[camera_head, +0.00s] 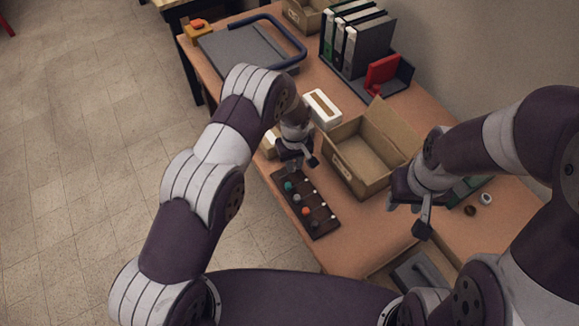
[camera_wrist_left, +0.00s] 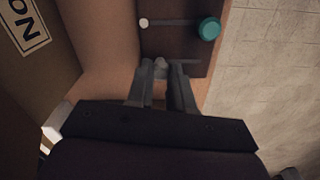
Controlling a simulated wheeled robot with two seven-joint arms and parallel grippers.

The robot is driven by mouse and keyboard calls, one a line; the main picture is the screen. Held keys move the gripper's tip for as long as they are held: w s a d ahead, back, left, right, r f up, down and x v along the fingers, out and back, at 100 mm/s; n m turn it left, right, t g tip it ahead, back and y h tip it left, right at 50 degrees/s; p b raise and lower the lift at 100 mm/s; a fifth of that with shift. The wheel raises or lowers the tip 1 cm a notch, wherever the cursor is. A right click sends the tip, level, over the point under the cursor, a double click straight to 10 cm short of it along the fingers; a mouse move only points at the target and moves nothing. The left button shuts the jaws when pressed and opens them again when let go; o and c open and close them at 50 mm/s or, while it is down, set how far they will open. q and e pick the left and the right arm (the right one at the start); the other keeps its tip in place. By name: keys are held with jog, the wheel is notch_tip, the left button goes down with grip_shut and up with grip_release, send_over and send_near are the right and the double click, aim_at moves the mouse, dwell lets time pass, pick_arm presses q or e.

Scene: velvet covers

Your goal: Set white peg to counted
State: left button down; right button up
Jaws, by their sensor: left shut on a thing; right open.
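The dark peg board (camera_head: 318,228) lies along the left edge of the table, with a teal peg (camera_head: 288,186), a grey peg and an orange peg in rows. Small white dots show towards its right side. My left gripper (camera_head: 292,167) is over the board's far end. In the left wrist view its fingers (camera_wrist_left: 165,92) are shut on a pale peg (camera_wrist_left: 160,68), seemingly the white peg, partly hidden by them. A slot runs right from it, and the teal peg (camera_wrist_left: 209,28) stands in the neighbouring row. My right gripper (camera_head: 408,212) is open and empty, right of the box.
An open cardboard box (camera_head: 352,182) stands right of the board; its label shows in the left wrist view (camera_wrist_left: 24,28). A white box (camera_head: 322,108) stands behind. Floor lies beyond the left table edge.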

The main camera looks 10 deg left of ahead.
aim_at(294, 165)
pick_arm(q)
jog(key=shift+r, duration=0.1)
jog(key=c, duration=1)
grip_release()
jog(key=shift+a, duration=0.1)
jog(key=shift+r, duration=0.35)
notch_tip(294, 165, up, 12)
jog(key=b, duration=0.2)
jog(key=shift+d+b, duration=0.2)
jog(key=shift+b, duration=0.15)
pick_arm(e)
jog(key=f, duration=0.2)
jog(key=shift+s+a+f, duration=0.15)
jog(key=shift+a+f, duration=0.05)
jog(key=shift+f, duration=0.1)
